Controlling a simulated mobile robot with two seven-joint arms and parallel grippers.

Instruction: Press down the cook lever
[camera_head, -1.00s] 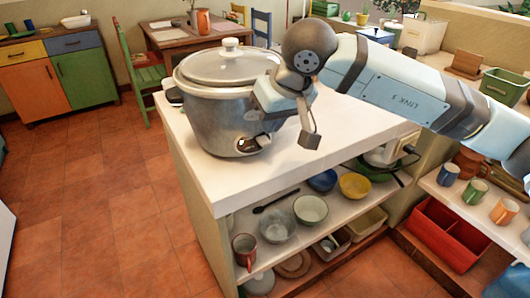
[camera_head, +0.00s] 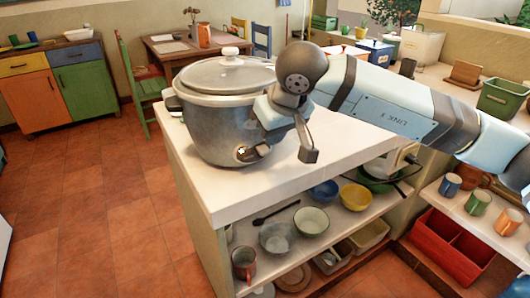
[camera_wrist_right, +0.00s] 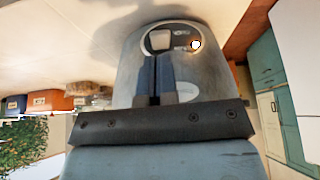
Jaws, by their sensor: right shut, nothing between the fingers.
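The rice cooker (camera_head: 215,125) is a grey pot with a lid, upright on the white counter top. Its small front panel (camera_head: 247,153) sits low on its side, with a glowing light; the panel also shows in the right wrist view (camera_wrist_right: 178,40). The pale cook lever (camera_wrist_right: 160,40) is on that panel, beside the light. My right gripper (camera_head: 267,138) is in front of the cooker, close to the panel. In the wrist view its two fingers (camera_wrist_right: 155,62) are together and empty, with tips just short of the lever; contact cannot be told. My left gripper is out of view.
The white counter top (camera_head: 345,135) is clear right of the cooker. Shelves below hold several bowls, such as a yellow one (camera_head: 356,197), and a red mug (camera_head: 244,264). A red crate (camera_head: 447,243) stands at the lower right. A dining table (camera_head: 175,48) is behind.

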